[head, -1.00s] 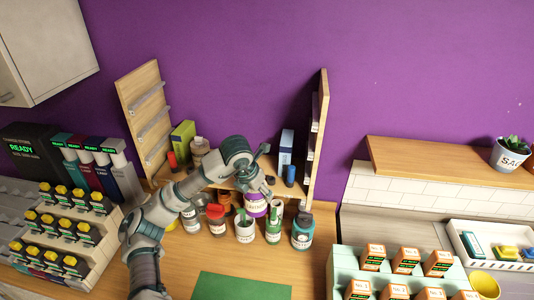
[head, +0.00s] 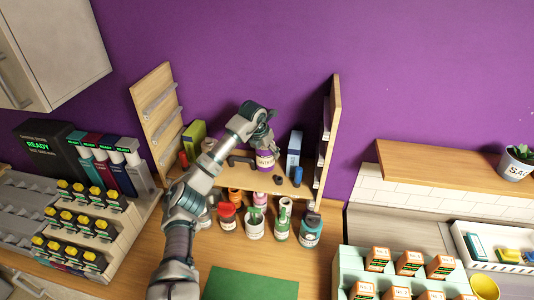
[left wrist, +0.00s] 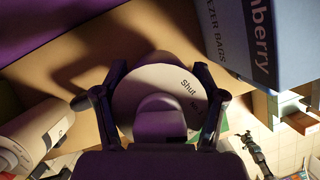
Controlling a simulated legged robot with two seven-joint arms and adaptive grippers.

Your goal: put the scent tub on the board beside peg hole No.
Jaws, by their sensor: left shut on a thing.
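My left gripper (head: 264,147) is over the wooden shelf board (head: 236,180), shut on a purple tub with a pale label (head: 265,162), which looks like the scent tub. The tub is upright at about board level; I cannot tell whether it touches the board. In the left wrist view the gripper's two fingers (left wrist: 158,72) sit on either side of a round pale lid (left wrist: 172,80) with "Shut" printed on it. No peg hole or its number can be made out. My right gripper is not in view.
A blue-and-white box (head: 294,150) and a small dark blue cylinder (head: 298,176) stand right of the tub. A green box (head: 194,138) is at the left. Several jars and cups, including a white one (head: 254,222), stand below in front. A green mat (head: 252,284) lies nearer.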

